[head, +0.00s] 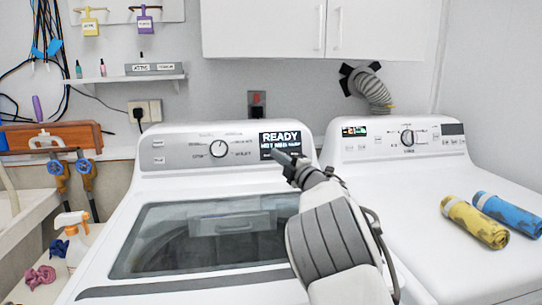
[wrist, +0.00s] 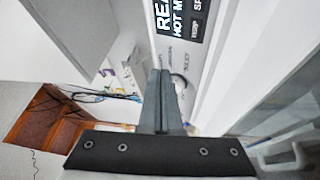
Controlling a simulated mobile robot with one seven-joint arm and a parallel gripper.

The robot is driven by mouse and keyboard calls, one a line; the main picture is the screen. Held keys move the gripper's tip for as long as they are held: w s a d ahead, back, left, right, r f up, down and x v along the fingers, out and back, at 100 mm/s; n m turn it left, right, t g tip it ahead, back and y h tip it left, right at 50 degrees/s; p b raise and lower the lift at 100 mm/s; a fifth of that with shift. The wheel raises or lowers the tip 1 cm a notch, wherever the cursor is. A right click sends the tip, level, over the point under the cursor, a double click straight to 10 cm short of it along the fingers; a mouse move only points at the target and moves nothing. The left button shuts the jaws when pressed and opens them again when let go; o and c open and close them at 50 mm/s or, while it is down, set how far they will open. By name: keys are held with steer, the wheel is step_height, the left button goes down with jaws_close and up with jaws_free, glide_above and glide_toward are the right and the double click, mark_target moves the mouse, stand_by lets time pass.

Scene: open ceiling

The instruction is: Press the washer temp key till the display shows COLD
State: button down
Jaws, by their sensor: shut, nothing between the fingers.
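The washer (head: 110,235) is a white top-loader on the left with a grey control panel (head: 175,152). Its black display (head: 281,137) shows READY in large white letters, with smaller text below. In the wrist view the display (wrist: 182,18) shows part of READY and "HOT M", cut off by the frame.
The washer dial (head: 219,148) is left of the display. A white dryer (head: 405,185) stands to the right, with yellow (head: 474,222) and blue (head: 507,214) rolls on it. White cabinets (head: 270,30) hang above. A small shelf (head: 130,78) is at upper left.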

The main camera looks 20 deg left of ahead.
mark_target(268, 155)
steer(key=shift+a, duration=0.1)
stand_by(0.3)
steer(key=shift+w+a+f+p, duration=0.5)
steer(key=shift+w+a+p, duration=0.15)
steer(key=shift+w, duration=0.6)
steer(key=shift+w+a+f+p, duration=0.5)
steer(key=shift+w+p, duration=0.25)
steer(key=shift+w, duration=0.45)
steer(key=shift+w+a+f+p, duration=0.5)
steer(key=shift+w+a+p, duration=0.15)
steer(key=shift+w, duration=0.6)
steer(key=shift+w+f, duration=0.1)
steer(key=shift+w+a+f, duration=0.1)
steer(key=shift+w, duration=0.2)
steer(key=shift+w+a+p, duration=0.15)
steer(key=shift+w+p, duration=0.1)
steer(key=shift+p, duration=0.05)
steer(key=shift+s, duration=0.1)
steer(key=shift+s+d+b, duration=0.3)
steer(key=shift+s+b, duration=0.25)
steer(key=shift+b, duration=0.2)
